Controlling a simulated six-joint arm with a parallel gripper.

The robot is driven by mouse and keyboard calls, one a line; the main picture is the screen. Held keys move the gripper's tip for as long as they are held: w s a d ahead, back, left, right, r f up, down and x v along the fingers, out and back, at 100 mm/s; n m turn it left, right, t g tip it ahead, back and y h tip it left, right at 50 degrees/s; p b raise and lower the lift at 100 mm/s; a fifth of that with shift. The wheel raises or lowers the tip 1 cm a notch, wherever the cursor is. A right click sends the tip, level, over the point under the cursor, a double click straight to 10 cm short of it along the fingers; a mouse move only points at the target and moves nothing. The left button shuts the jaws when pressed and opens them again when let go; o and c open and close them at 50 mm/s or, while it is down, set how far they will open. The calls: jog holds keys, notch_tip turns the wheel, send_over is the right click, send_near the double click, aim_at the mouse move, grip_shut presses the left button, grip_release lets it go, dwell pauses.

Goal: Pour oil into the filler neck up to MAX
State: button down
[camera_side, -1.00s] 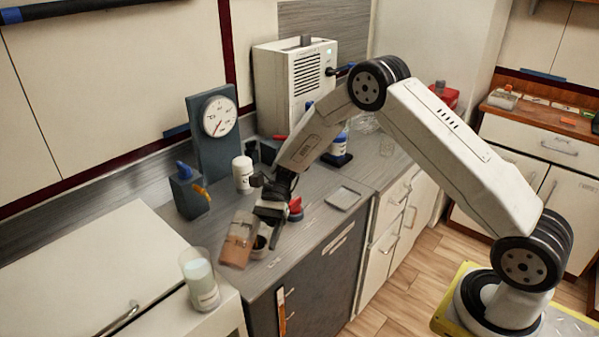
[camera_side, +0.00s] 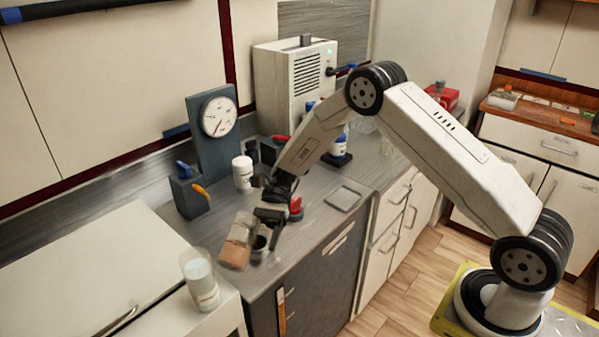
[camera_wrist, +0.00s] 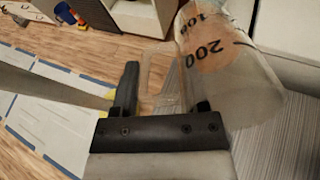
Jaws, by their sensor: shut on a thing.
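A clear beaker (camera_side: 241,232) with amber-brown oil (camera_side: 236,254) in its lower part is held tilted over the front of the counter. In the wrist view the beaker (camera_wrist: 232,95) shows dark 100 and 200 marks. My gripper (camera_side: 262,226) is shut on it; the fingers also show in the wrist view (camera_wrist: 163,85). A small grey cylinder with a dark opening (camera_side: 260,249), which looks like the filler neck, stands right beside the beaker, partly hidden by it and my gripper. No oil stream or MAX mark can be made out.
A beaker of pale liquid (camera_side: 200,279) stands at the front left. Behind are a dial gauge (camera_side: 213,128), a white bottle (camera_side: 242,174) and a blue-topped dark block (camera_side: 188,191). A red object (camera_side: 296,208) sits close to my gripper. A flat tray (camera_side: 343,197) lies to the right.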

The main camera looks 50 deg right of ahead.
aim_at(256, 256)
jog(key=shift+r+t+h, duration=0.1)
jog(key=shift+t+h, duration=0.8)
jog(key=shift+h, duration=0.9)
jog(key=shift+a+r+h, duration=0.15)
jog(key=shift+r+h, duration=0.05)
jog(key=shift+h, duration=0.1)
jog(key=shift+s+a+r+t+h, duration=0.35)
jog(key=shift+a+t+h, duration=0.25)
jog(key=shift+h, duration=0.45)
jog(key=shift+s+a+r+t+h, duration=0.25)
jog(key=shift+a+t+h, duration=0.25)
jog(key=shift+h, duration=0.5)
jog(key=shift+s+a+r+t+h, duration=0.25)
jog(key=shift+a+r+t+h, duration=0.3)
jog(key=shift+h, duration=0.5)
jog(key=shift+s+a+r+t+h, duration=0.25)
jog(key=shift+a+h, duration=0.2)
jog(key=shift+h, duration=0.15)
